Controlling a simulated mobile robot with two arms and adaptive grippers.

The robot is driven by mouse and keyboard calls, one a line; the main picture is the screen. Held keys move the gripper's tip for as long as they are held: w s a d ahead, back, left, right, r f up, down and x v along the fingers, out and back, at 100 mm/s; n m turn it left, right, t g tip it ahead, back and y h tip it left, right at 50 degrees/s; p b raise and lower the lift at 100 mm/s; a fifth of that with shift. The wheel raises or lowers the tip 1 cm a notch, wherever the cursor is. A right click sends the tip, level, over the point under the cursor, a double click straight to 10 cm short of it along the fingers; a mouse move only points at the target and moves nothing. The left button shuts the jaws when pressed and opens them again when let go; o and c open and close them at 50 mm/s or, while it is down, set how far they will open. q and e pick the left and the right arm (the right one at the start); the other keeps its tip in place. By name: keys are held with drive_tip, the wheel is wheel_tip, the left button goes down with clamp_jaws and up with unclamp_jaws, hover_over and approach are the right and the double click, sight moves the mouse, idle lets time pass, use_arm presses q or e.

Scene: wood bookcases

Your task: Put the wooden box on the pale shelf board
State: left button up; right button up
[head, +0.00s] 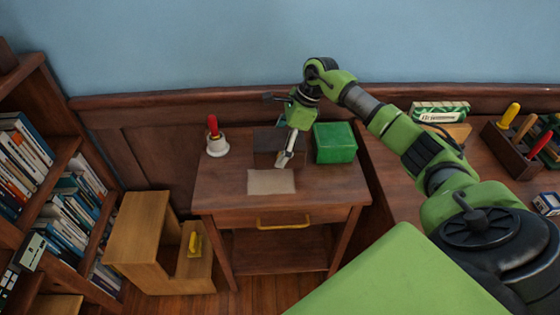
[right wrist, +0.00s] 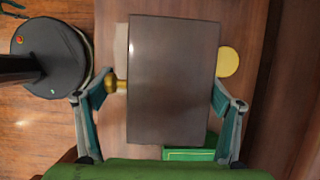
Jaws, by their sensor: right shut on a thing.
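The wooden box (right wrist: 172,80) is dark brown and fills the middle of the right wrist view. A brass knob (right wrist: 116,87) shows at its left side. In the head view it shows as a dark shape (head: 265,141), partly hidden behind my gripper at the back of the small table. My right gripper (head: 286,159) is shut on the box, with one finger on each side of it in the wrist view. A flat pale board (head: 271,182) lies on the table in front of the box; I cannot tell if they touch. My left gripper is not in view.
The small table (head: 222,193) also carries a bell (head: 216,143) with a red handle at left and a green box (head: 335,142) close at right. A bookcase (head: 50,190) and a step stool (head: 140,235) stand left. A second table with several tools is at right.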

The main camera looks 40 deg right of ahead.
drive_tip(key=shift+w+d+f+b, duration=0.3)
drive_tip(key=shift+w+d+f, duration=0.05)
drive_tip(key=shift+w+f, duration=0.2)
drive_tip(key=shift+w+d+f+b, duration=0.1)
drive_tip(key=shift+d+f+b, duration=0.05)
drive_tip(key=shift+f+b, duration=0.2)
wheel_tip(320, 180, down, 2)
drive_tip(key=shift+f+b, duration=0.25)
drive_tip(key=shift+b, duration=0.45)
drive_tip(key=shift+f, duration=0.3)
drive_tip(key=shift+r, duration=0.1)
drive_tip(key=o, duration=1.5)
